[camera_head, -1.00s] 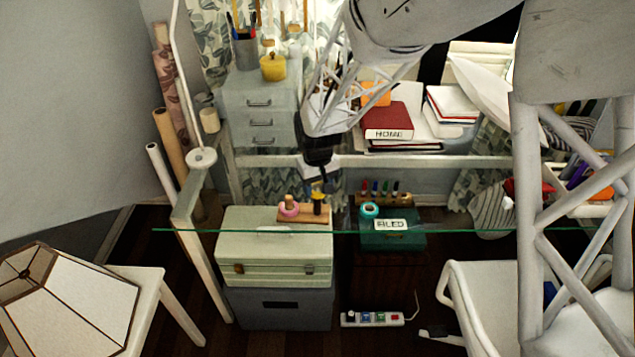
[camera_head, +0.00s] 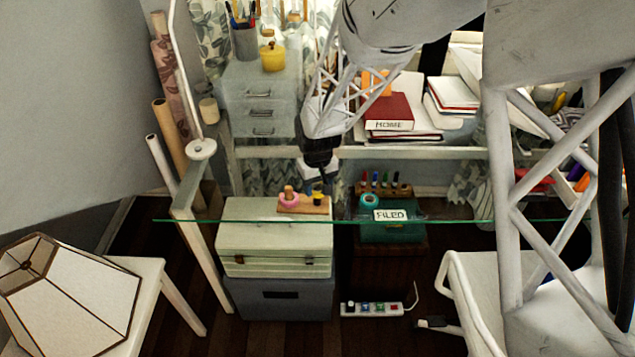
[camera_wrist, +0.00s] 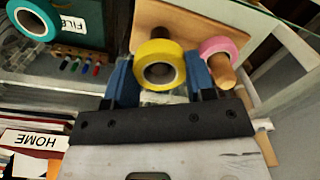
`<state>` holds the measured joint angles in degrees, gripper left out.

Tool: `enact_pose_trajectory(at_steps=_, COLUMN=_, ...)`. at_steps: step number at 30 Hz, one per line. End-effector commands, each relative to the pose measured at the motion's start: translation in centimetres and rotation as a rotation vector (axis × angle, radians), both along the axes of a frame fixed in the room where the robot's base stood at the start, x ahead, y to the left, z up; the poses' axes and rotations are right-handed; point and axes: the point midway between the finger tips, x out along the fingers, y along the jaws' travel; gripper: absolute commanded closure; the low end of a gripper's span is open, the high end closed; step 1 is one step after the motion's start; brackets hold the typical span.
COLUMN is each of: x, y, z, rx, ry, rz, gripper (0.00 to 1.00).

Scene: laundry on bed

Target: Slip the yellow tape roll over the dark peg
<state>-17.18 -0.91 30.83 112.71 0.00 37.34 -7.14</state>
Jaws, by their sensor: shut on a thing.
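The yellow tape roll (camera_wrist: 160,49) sits between the blue fingers of my gripper (camera_wrist: 162,74) in the wrist view, its hole facing the camera. My gripper (camera_head: 320,168) is shut on it and points down over the right end of a wooden board (camera_head: 298,209). The dark peg (camera_wrist: 158,32) shows just beyond the roll's upper edge in the wrist view. In the head view the roll (camera_head: 317,187) is small, at the top of the dark peg (camera_head: 317,199). I cannot tell whether the peg is inside the hole.
A pink tape roll (camera_head: 288,199) lies around a light wooden peg on the same board, left of the dark peg. The board rests on a pale green case (camera_head: 275,238). A teal roll (camera_head: 365,201) and teal FILED box (camera_head: 405,232) stand right. A glass edge (camera_head: 450,221) crosses in front.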

Motion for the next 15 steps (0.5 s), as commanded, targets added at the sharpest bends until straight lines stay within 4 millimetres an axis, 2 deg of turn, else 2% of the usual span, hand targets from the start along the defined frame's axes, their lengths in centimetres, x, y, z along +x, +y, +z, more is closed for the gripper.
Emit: enact_pose_trajectory(at_steps=15, x=-0.02, y=-0.01, z=-0.92, rx=0.0, ry=0.001, rz=0.0, gripper=0.72)
